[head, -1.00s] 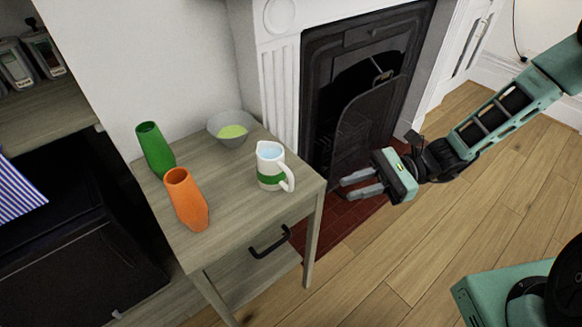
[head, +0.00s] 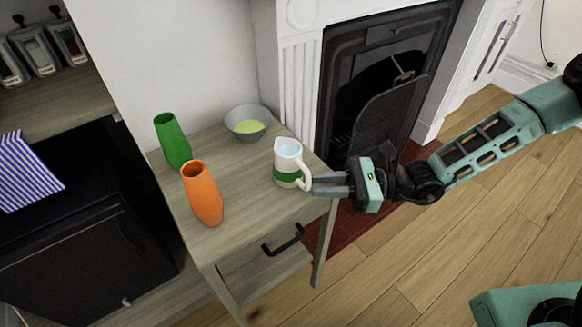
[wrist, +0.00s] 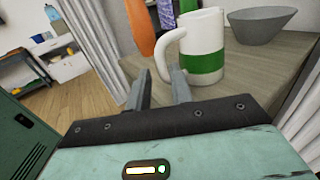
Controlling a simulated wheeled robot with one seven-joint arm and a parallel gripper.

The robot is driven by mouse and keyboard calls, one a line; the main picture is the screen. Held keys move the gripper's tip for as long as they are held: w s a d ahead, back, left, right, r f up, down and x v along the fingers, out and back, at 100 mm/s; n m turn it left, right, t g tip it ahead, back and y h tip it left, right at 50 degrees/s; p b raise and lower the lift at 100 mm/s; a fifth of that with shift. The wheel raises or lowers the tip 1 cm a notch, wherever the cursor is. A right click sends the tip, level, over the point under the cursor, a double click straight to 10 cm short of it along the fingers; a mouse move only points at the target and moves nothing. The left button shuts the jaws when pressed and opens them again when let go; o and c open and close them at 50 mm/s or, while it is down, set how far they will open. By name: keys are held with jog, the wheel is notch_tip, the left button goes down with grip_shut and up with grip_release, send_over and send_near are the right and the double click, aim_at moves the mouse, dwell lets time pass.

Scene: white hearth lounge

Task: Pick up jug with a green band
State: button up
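The white jug with a green band (head: 287,165) stands upright on the small wooden table (head: 245,205), near its right edge, with its handle toward my gripper. Pale blue shows inside its mouth. In the wrist view the jug (wrist: 205,45) is just ahead of the fingers, with its handle on the left side. My gripper (head: 318,184) is beside the handle, fingers pointing left at it. In the wrist view the fingers (wrist: 160,85) are apart with nothing between them. Whether a finger touches the handle I cannot tell.
An orange vase (head: 203,195) and a green vase (head: 173,142) stand left of the jug. A grey bowl (head: 247,123) with something green inside stands behind it. The black fireplace (head: 375,90) is behind my gripper. Open wooden floor (head: 430,250) lies to the right.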

jog(key=shift+w+a+f, duration=0.1)
jog(key=shift+w+a, duration=0.05)
jog(key=shift+a, duration=2.5)
grip_shut()
notch_tip(320, 180, up, 10)
jog(key=p, duration=0.1)
